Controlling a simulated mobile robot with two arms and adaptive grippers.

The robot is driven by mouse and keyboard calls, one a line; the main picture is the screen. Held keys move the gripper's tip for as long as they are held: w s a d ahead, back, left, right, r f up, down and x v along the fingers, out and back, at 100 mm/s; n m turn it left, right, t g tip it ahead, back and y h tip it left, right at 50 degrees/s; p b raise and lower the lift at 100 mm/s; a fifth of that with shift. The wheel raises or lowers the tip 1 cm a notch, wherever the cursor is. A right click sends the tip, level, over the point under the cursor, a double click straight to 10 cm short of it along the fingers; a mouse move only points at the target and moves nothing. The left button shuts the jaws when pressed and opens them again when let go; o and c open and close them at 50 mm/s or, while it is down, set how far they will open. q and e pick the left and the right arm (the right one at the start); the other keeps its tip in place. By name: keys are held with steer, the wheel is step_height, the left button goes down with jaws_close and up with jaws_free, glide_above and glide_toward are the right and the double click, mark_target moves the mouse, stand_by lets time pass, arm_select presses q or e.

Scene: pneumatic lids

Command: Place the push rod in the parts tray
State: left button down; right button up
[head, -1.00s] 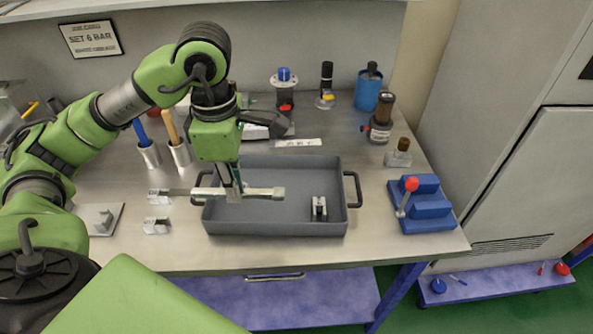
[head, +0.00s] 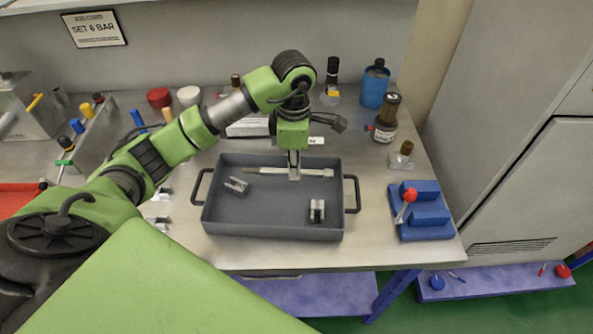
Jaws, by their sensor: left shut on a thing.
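The push rod (head: 318,172) is a slim pale metal bar with a thicker block at its right end. My left gripper (head: 294,174) points down and is shut on the rod near its middle. The rod lies roughly level, left to right, over the back part of the grey parts tray (head: 272,232). I cannot tell whether the rod touches the tray floor. My right gripper is not in view.
Two small metal parts sit in the tray, one at left (head: 237,186) and one at front right (head: 317,211). The tray's middle floor is bare. A blue block with a red-knobbed lever (head: 419,215) stands right of the tray. Bottles (head: 373,84) stand behind.

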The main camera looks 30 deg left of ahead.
mark_target(297, 184)
arm_select(q)
steer(key=shift+w+f, duration=0.2)
steer(key=shift+f, duration=0.05)
steer(key=f+p, duration=0.2)
steer(key=f, duration=0.1)
steer(key=shift+w+d, duration=0.15)
steer(key=shift+w, duration=0.05)
steer(key=shift+f, duration=0.25)
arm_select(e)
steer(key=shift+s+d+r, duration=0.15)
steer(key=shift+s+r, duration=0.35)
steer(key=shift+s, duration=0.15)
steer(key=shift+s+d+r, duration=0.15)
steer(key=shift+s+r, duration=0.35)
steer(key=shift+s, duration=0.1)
arm_select(q)
steer(key=shift+f, duration=0.2)
steer(key=c, duration=2.1)
jaws_free()
steer(key=shift+o, duration=0.3)
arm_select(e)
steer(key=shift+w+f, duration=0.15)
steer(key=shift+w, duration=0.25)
arm_select(q)
steer(key=shift+r, duration=0.1)
